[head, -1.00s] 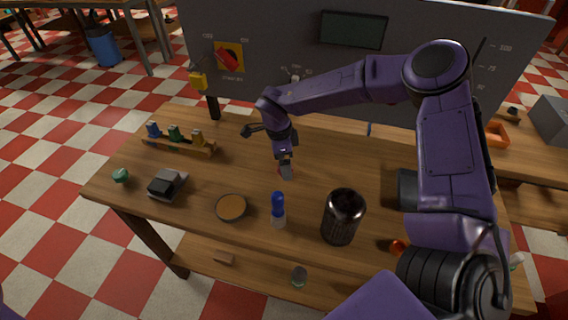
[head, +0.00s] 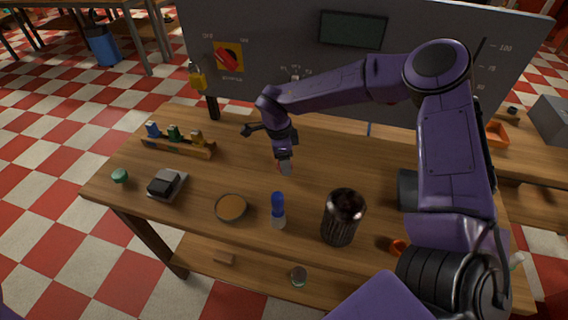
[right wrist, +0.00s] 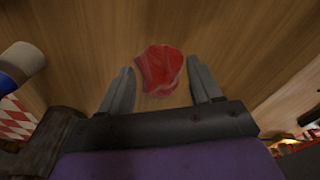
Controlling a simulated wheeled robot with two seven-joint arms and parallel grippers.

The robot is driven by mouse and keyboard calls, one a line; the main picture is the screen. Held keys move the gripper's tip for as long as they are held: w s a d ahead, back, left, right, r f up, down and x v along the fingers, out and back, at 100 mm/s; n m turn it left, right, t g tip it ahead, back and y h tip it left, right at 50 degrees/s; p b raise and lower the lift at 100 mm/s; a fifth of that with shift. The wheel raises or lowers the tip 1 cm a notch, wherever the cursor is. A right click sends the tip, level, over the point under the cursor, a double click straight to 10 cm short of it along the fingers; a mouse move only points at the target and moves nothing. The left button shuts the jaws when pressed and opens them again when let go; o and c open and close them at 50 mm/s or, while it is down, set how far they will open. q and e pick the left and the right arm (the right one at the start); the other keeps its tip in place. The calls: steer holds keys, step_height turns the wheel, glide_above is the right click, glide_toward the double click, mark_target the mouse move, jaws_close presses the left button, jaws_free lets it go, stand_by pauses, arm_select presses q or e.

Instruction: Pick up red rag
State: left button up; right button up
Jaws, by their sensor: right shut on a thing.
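The red rag (right wrist: 158,70) is a small crumpled red piece in the right wrist view, between the fingers of my right gripper (right wrist: 162,82). The wooden table top shows behind it. In the head view my right gripper (head: 284,166) points down over the middle of the wooden table (head: 330,165), shut on the rag. I cannot tell how far the rag is from the table top. My left gripper is not in view.
A blue-capped bottle (head: 278,212), a dark ribbed canister (head: 341,218) and a shallow brown dish (head: 231,207) stand nearer the front edge. A rack (head: 178,147) with small bottles is at the left. A grey panel (head: 270,60) stands behind the table.

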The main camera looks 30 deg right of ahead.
steer(key=s+a+r+b, duration=0.3)
steer(key=s+a+r, duration=0.1)
steer(key=s+r, duration=0.7)
steer(key=shift+s+a+r, duration=0.15)
steer(key=shift+s+a, duration=0.05)
steer(key=shift+s, duration=1.05)
